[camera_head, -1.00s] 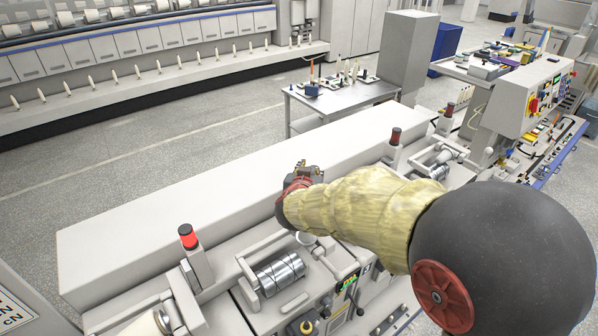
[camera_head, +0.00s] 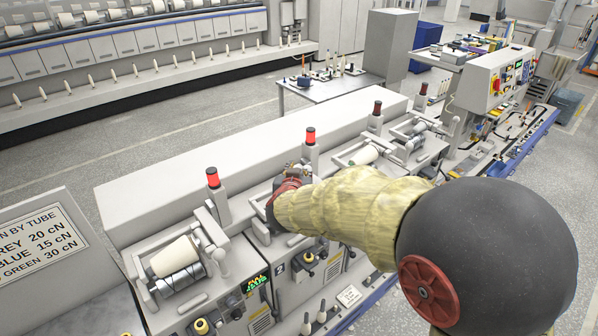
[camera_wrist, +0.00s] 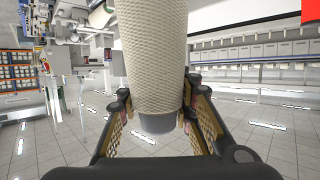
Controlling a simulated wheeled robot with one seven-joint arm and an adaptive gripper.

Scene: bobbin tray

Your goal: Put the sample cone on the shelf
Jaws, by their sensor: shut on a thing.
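In the wrist view, a cream textured yarn cone (camera_wrist: 152,50) with a dark grey tube end (camera_wrist: 158,123) stands between the fingers of my gripper (camera_wrist: 160,112). The fingers are shut on it from both sides, and its upper end runs out of the picture. In the head view, my gripper (camera_head: 286,190) is above the winding machine, left of a lit red lamp (camera_head: 310,136). My arm hides the held cone there. I cannot tell which surface is the shelf.
Another cream cone (camera_head: 177,256) lies on a roller at the left unit. The machine's long top (camera_head: 250,150) is bare. A sign (camera_head: 40,232) stands at left, and a small table (camera_head: 340,90) behind.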

